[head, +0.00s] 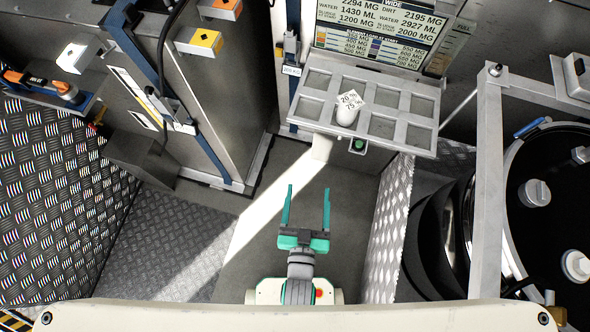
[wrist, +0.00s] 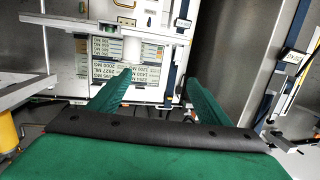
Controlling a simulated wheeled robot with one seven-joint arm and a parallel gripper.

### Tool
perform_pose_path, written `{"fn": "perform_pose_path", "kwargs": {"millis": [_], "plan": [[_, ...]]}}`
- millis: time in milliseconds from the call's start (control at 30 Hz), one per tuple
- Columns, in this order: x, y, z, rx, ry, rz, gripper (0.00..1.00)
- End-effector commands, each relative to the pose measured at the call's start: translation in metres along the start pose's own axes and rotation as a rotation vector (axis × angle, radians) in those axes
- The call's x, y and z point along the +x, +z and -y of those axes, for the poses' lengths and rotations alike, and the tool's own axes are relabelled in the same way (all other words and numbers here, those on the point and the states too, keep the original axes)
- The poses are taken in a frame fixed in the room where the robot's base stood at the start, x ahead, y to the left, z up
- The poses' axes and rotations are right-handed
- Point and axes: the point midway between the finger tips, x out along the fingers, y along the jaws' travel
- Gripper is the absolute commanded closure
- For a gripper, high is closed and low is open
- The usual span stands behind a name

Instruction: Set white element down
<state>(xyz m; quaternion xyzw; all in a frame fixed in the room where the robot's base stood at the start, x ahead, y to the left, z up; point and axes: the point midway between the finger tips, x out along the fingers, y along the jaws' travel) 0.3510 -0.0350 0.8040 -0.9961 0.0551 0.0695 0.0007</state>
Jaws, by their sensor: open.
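The white element (head: 347,115) is a small white cylinder with a printed label on top. It stands upright in the grey compartmented tray (head: 395,133), near the tray's middle. I cannot tell exactly which compartment its base rests in. In the wrist view a white shape that looks like the element (wrist: 132,48) shows beyond the left finger's tip. My gripper (head: 308,192) has two green fingers spread apart with nothing between them. It is apart from the element, on the near side of the tray; the wrist view also shows the fingers open (wrist: 160,76).
A display panel (head: 383,32) stands behind the tray. A metal frame post (head: 488,180) and black tanks (head: 545,205) are at the right. Grey cabinets, a blue-edged post and orange-topped blocks (head: 206,41) are at the left. The floor around my gripper is clear.

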Motion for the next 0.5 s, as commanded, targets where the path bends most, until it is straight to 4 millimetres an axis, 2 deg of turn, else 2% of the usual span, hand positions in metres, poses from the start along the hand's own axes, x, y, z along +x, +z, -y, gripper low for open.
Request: {"fn": "perform_pose_path", "kwargs": {"millis": [33, 200, 333, 500], "plan": [[-0.02, -0.001, 0.004, -0.002, -0.014, 0.018, 0.29], [-0.075, -0.017, 0.015, -0.009, -0.058, 0.055, 0.29], [-0.106, -0.031, 0.019, -0.013, -0.083, 0.078, 0.29], [-0.127, -0.044, 0.021, -0.016, -0.103, 0.091, 0.29]]}}
